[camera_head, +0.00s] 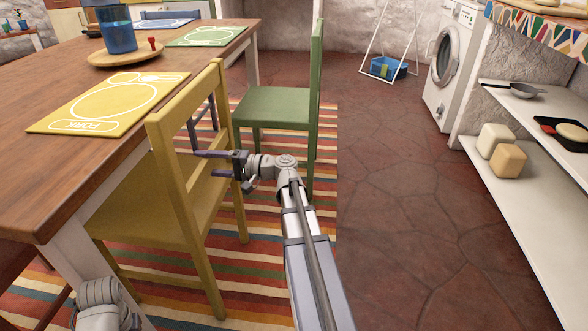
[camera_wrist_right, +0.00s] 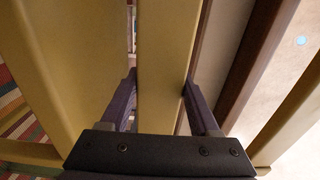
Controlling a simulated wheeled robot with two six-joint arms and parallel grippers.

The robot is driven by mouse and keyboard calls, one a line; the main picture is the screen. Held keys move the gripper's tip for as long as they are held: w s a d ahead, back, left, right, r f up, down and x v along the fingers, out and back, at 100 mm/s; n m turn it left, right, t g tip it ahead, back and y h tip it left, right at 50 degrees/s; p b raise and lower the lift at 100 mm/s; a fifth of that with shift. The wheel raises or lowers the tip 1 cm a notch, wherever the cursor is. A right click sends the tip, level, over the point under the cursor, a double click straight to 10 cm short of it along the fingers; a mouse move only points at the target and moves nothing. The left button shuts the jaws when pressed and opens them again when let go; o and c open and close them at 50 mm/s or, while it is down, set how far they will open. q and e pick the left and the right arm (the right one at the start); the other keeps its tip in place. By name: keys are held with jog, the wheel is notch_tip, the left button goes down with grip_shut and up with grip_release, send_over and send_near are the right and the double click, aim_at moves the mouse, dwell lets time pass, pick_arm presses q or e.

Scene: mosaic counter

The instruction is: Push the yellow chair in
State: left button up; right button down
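The yellow chair (camera_head: 153,216) stands on the striped rug at the near right side of the wooden table, its seat partly under the tabletop edge. My right gripper (camera_head: 206,164) reaches in from the right to the chair's back. Its fingers lie on both sides of a yellow rail of the backrest. In the right wrist view the yellow rail (camera_wrist_right: 163,60) fills the space between the two dark fingers, and the gripper looks shut on it. The left gripper is not in view; only part of my left arm shows at the lower left.
The wooden table (camera_head: 50,195) carries a yellow placemat (camera_head: 105,103) and a blue cup (camera_head: 116,30). A green chair (camera_head: 275,105) stands just beyond the yellow one. Stone floor (camera_head: 420,220) is clear to the right, up to a white shelf (camera_head: 515,190).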

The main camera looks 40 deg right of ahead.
jog(key=shift+c, duration=0.4)
grip_release()
jog(key=shift+d, duration=0.1)
jog(key=v, duration=1.2)
jog(key=shift+s, duration=0.1)
